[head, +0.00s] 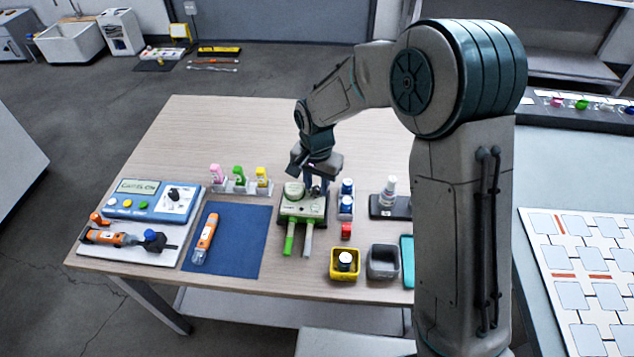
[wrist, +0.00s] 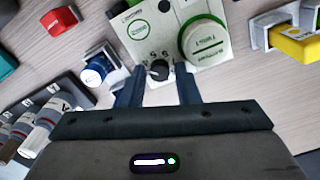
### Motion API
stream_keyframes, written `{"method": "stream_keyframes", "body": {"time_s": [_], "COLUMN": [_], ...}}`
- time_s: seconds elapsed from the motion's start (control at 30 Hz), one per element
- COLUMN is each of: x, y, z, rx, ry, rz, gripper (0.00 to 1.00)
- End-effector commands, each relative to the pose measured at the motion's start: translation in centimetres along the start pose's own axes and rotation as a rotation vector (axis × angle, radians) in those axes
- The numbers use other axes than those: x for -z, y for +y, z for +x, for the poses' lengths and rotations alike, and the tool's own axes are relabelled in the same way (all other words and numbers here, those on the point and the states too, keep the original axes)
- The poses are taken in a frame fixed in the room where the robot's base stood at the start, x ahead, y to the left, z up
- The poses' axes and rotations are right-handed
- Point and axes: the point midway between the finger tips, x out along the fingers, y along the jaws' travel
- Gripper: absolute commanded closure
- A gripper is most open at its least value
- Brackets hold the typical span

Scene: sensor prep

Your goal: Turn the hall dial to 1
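The white device with green parts (head: 303,207) stands on the wooden table, below my gripper (head: 318,185) in the head view. A small dark dial (wrist: 158,71) on its panel (wrist: 165,25) shows in the wrist view, with small marks around it that are too blurred to read surely. My gripper (wrist: 160,85) is open, its two fingers on either side of the dial with gaps showing. I cannot tell whether the fingertips reach down to the dial's height. The dial's pointer direction is unclear.
Blue-capped bottles (head: 347,187) and a red block (head: 346,231) are close to the right. A yellow bin (head: 344,277) and a grey bin (head: 382,276) stand in front. A blue mat (head: 238,250) with an orange tool (head: 205,232) lies left. The table's back is clear.

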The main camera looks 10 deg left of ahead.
Motion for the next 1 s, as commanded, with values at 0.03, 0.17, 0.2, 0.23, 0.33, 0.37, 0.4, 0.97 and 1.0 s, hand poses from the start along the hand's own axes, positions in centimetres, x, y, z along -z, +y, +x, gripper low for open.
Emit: {"method": "stream_keyframes", "body": {"time_s": [0.03, 0.17, 0.2, 0.23, 0.33, 0.37, 0.4, 0.97, 1.0], "x": [0.00, 0.00, -0.01, 0.00, -0.01, 0.00, -0.01, -0.02, -0.02], "y": [0.00, 0.00, 0.00, -0.01, -0.01, -0.01, -0.02, -0.03, -0.02], "z": [0.00, -0.02, -0.03, -0.03, -0.04, -0.04, -0.04, -0.04, -0.04], "rx": [0.000, 0.000, 0.000, 0.000, 0.000, 0.000, 0.000, 0.001, 0.001], "ry": [0.000, 0.000, 0.000, 0.000, 0.000, 0.000, 0.000, -0.001, -0.001], "rz": [0.000, 0.000, 0.000, 0.000, 0.000, 0.000, -0.001, -0.252, -0.289], "gripper": [0.71, 0.77, 0.88, 0.96, 1.00, 1.00, 1.00, 1.00, 1.00]}}
